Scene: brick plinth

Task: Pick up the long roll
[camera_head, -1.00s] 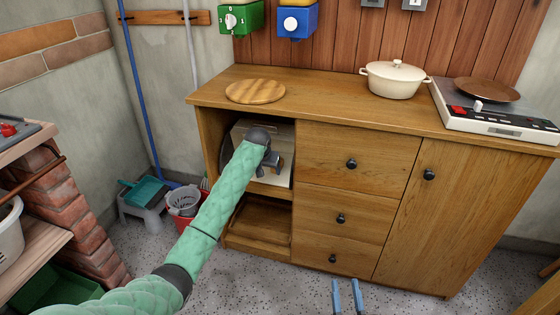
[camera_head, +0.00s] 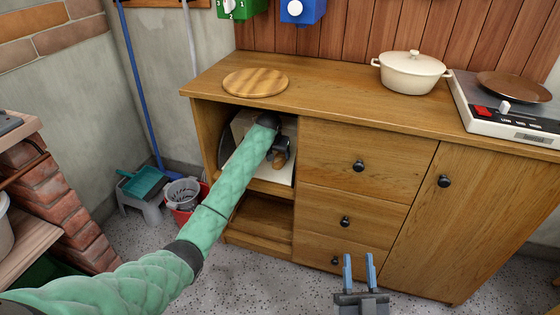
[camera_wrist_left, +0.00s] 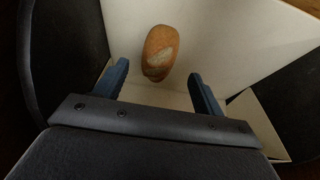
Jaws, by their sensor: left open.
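The long roll (camera_wrist_left: 160,52) is a brown, elongated bread roll with a paler patch. It lies in a cream-coloured container (camera_wrist_left: 225,35) inside the open upper compartment of the wooden cabinet. My left gripper (camera_wrist_left: 158,75) is open and empty, with its blue fingers spread and the roll just beyond and between the tips in the left wrist view. In the head view a small brown part of the roll (camera_head: 279,160) shows by the gripper; my left arm hides much of the container. My right gripper (camera_head: 360,270) is open and empty in front of the drawers.
The cabinet (camera_head: 330,105) has a top board over the compartment and drawers to its right. A round wooden board (camera_head: 255,82), a white pot (camera_head: 411,72) and a cooker (camera_head: 510,118) stand on top.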

